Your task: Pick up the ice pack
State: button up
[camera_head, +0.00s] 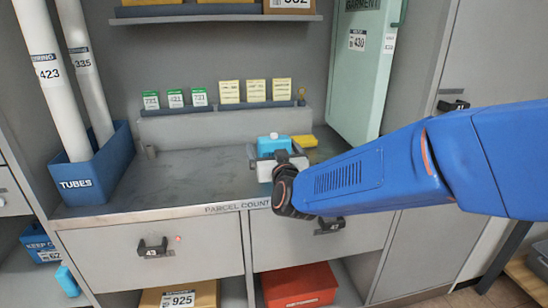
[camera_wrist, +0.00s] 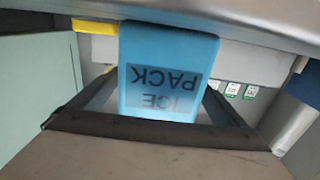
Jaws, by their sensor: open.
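The ice pack (camera_head: 272,145) is a light blue block on the grey parcel counter (camera_head: 190,180). In the wrist view the ice pack (camera_wrist: 165,65) is large and close, its "ICE PACK" label upside down. My gripper (camera_head: 275,155) is at the ice pack over the counter. In the wrist view my gripper (camera_wrist: 160,108) is open, with one dark finger on each side of the pack. I cannot tell whether either finger touches it. The pack's lower part is hidden by my gripper in the head view.
A yellow item (camera_head: 302,141) lies right behind the pack. A ledge with cards (camera_head: 230,122) runs along the back. A blue tubes bin (camera_head: 92,172) stands left; a tall green garment box (camera_head: 358,75) stands right. The counter's left-middle is clear.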

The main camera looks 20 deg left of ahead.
jog(key=shift+x, duration=0.75)
jog(key=c, duration=1.4)
jog(key=shift+r, duration=0.15)
